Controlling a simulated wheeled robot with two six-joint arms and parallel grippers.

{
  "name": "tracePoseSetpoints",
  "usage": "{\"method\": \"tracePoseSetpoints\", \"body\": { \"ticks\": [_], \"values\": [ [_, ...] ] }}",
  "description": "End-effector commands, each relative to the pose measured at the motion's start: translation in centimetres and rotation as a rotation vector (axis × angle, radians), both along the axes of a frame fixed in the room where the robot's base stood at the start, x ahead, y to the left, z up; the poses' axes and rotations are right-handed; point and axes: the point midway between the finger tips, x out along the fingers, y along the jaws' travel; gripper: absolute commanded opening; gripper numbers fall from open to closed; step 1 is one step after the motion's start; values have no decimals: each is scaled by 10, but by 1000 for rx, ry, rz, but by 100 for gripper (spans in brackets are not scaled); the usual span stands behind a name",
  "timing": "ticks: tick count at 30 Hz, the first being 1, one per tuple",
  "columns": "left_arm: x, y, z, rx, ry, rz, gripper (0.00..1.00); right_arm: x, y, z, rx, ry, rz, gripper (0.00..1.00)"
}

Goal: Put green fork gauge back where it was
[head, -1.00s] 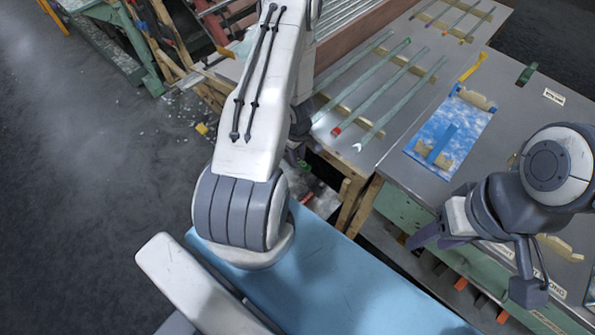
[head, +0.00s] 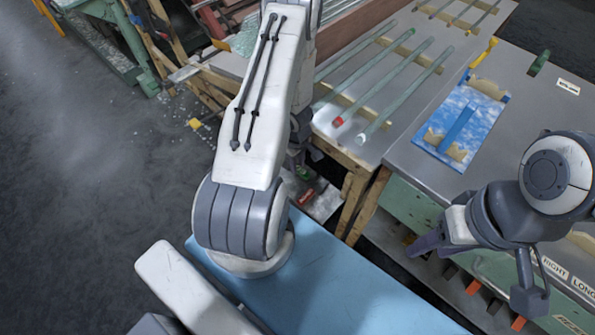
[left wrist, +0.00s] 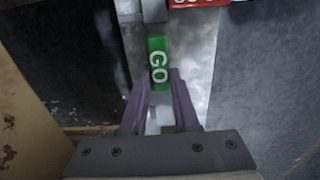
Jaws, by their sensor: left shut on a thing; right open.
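In the left wrist view, a green block marked GO (left wrist: 158,62), part of the green fork gauge, sits between the fingertips of my left gripper (left wrist: 161,78). The gripper is shut on it. A grey piece (left wrist: 153,10) shows just above the block; the rest of the gauge is hidden or out of frame. In the head view my left arm hides most of this gripper, and a small green patch (head: 304,173) shows beside it, low by the bench end. My right gripper (head: 478,272) is open and empty, in front of the right bench.
Several glass tubes (head: 395,85) lie on wooden supports on the left bench. A blue cloud-patterned sheet (head: 480,105) lies on the right bench (head: 420,175). A narrow gap separates the benches.

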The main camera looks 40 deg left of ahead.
Motion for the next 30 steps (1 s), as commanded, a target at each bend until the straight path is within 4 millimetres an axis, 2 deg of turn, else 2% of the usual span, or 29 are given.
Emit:
{"method": "tracePoseSetpoints", "body": {
  "ticks": [1, 3, 15, 16, 17, 18, 26, 30],
  "values": [
    [0, 0, -14, 0, 0, 0, 0, 0, 0, -14, 0, 0, 0, 50],
    [0, 0, -21, 0, 0, -1, 0, 0, 0, -21, 0, 0, 0, 50],
    [0, 0, -24, 0, 0, -1, 0, 0, 0, -23, 0, 0, 0, 50],
    [0, 0, -22, 0, 0, -1, 41, 0, 0, -22, 0, 0, 0, 50],
    [0, 0, -22, 0, 0, -1, 52, 0, 0, -21, 0, 0, 0, 50],
    [0, 0, -22, 0, 0, -1, 59, 0, 0, -21, 0, 0, 0, 50],
    [0, 0, -21, 0, 0, -1, 59, 0, 0, -21, 0, 0, 0, 50],
    [0, 0, -15, 0, 0, -1, 59, 0, 0, -15, 0, 0, 0, 50]
  ]
}}
